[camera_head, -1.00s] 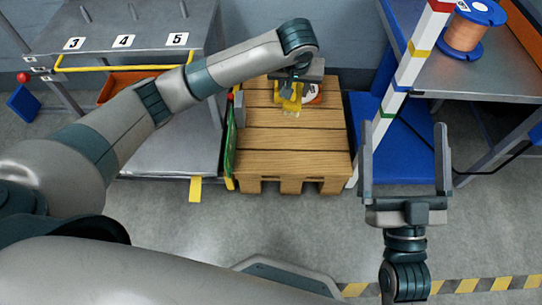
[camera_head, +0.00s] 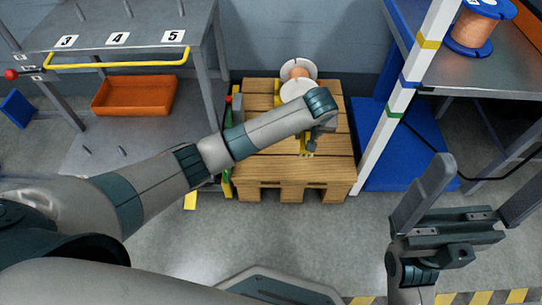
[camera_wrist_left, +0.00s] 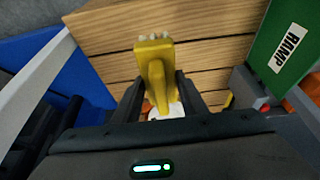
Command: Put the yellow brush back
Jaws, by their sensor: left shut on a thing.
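The yellow brush (camera_wrist_left: 155,72) is between the fingers of my left gripper (camera_wrist_left: 158,95) in the left wrist view, its pale bristle end pointing up in that picture. In the head view a small part of the brush (camera_head: 305,143) shows below my left gripper (camera_head: 318,132), over the wooden pallet (camera_head: 275,168). My left gripper is shut on the brush; the arm hides part of it. My right gripper (camera_head: 465,195) is open and empty at the lower right, over the floor.
A spool with copper wire (camera_head: 298,75) stands at the back of the pallet. A numbered rack (camera_head: 125,50) with an orange bin (camera_head: 134,95) is at left. A striped post (camera_head: 408,95) and a bench (camera_head: 500,75) with another spool (camera_head: 474,30) are at right. A green RAMP box (camera_wrist_left: 285,50) is beside the pallet.

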